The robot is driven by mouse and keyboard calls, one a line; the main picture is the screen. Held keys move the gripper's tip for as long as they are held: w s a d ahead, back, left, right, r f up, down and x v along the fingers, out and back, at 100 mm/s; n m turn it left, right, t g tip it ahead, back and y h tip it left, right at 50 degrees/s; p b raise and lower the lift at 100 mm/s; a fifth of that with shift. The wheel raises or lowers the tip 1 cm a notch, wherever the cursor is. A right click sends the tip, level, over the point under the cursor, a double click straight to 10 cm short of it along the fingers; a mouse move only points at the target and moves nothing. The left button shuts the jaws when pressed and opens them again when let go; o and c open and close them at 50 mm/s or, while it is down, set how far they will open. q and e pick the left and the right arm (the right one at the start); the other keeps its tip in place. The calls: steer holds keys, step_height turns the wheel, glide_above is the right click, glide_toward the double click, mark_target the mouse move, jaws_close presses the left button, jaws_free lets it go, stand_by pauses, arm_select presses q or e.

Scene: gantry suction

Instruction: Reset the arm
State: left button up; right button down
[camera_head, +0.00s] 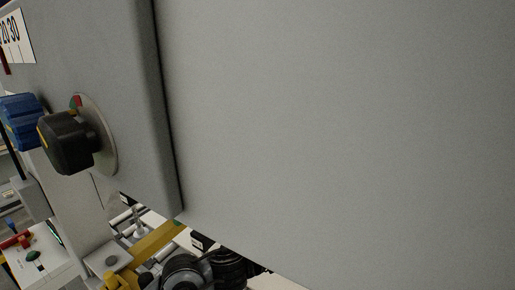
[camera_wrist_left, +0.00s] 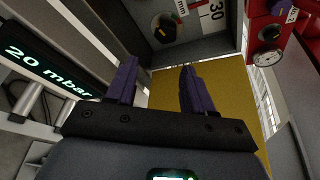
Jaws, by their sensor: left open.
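My left gripper (camera_wrist_left: 156,92) shows in the left wrist view with two purple fingers apart and nothing between them. Beyond the fingers is a yellow surface (camera_wrist_left: 212,88). In the head view a grey panel fills most of the picture, and black parts (camera_head: 205,270) at the bottom edge look like part of an arm, but I cannot tell which. My right gripper is not in view.
A large grey panel (camera_head: 340,130) is close in the head view. A black knob (camera_head: 68,142) and a blue knob (camera_head: 20,122) stick out at left. The left wrist view shows a "20 mbar" display (camera_wrist_left: 45,68), a dial knob (camera_wrist_left: 166,27) and a red gauge unit (camera_wrist_left: 268,35).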

arm_select(q)
steer(key=s+a+f+n+g+y, duration=0.3)
steer(key=s+a+f+n+y, duration=0.7)
steer(key=s+a+f+n, duration=1.65)
steer(key=s+a+f+n+g+y, duration=0.1)
steer(key=s+a+f+n+g, duration=0.15)
steer(key=s, duration=0.25)
steer(key=s+a+f+n+g, duration=0.1)
steer(key=s+a+n, duration=0.2)
steer(key=s, duration=0.2)
step_height(320, 180, up, 16)
steer(key=p, duration=1.6)
steer(key=shift+w+d, duration=0.15)
steer(key=shift+d, duration=0.05)
steer(key=shift+r, duration=0.1)
